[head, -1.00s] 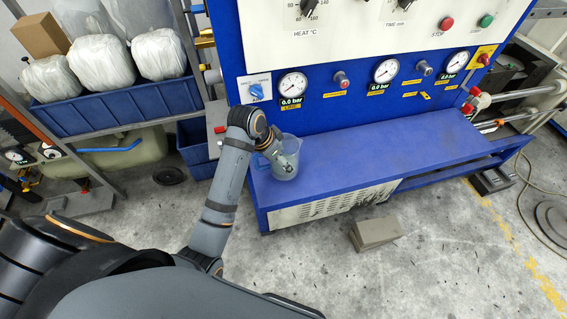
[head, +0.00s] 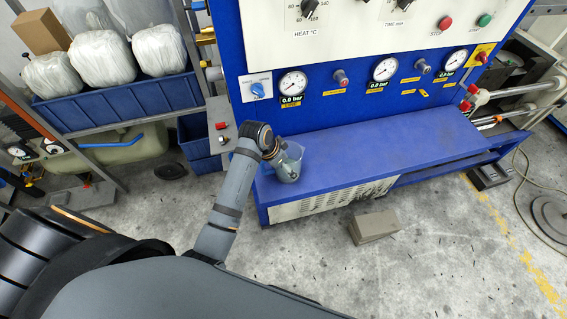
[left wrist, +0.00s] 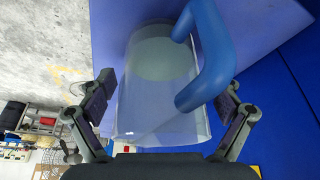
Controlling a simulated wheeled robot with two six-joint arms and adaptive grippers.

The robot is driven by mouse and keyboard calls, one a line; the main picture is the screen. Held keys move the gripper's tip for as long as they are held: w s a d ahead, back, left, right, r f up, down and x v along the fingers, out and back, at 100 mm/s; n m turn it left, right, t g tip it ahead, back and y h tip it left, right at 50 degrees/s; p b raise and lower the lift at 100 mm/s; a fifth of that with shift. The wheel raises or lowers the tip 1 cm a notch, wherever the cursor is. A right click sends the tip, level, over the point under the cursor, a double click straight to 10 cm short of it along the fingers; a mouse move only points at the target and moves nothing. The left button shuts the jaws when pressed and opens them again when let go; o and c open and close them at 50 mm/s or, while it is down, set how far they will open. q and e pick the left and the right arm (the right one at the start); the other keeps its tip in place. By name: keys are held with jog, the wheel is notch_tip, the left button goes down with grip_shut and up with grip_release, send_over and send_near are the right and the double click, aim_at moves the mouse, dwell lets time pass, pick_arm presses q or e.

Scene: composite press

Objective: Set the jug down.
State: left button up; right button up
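The jug (head: 296,152) is clear with a bluish tint and stands on the blue bench (head: 380,150) near its left end. In the left wrist view the jug (left wrist: 160,95) fills the middle, and its thick blue handle (left wrist: 212,50) is on the right. My left gripper (head: 286,172) is at the near side of the jug and hides part of it in the head view. Its fingers (left wrist: 168,88) are spread on either side of the jug, with a gap visible at the left wall. My right gripper is in neither view.
The press panel with gauges (head: 293,83) rises behind the bench. A shelf with a blue crate (head: 120,103) and wrapped bundles is at left. A grey block (head: 375,227) lies on the floor in front. The bench right of the jug is clear.

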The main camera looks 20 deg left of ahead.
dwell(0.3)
pick_arm(q)
jog(key=shift+r, duration=0.2)
jog(key=b+v, duration=0.2)
jog(key=v, duration=1)
jog(key=shift+b, duration=0.4)
jog(key=shift+s+f, duration=0.1)
jog(key=shift+f, duration=0.05)
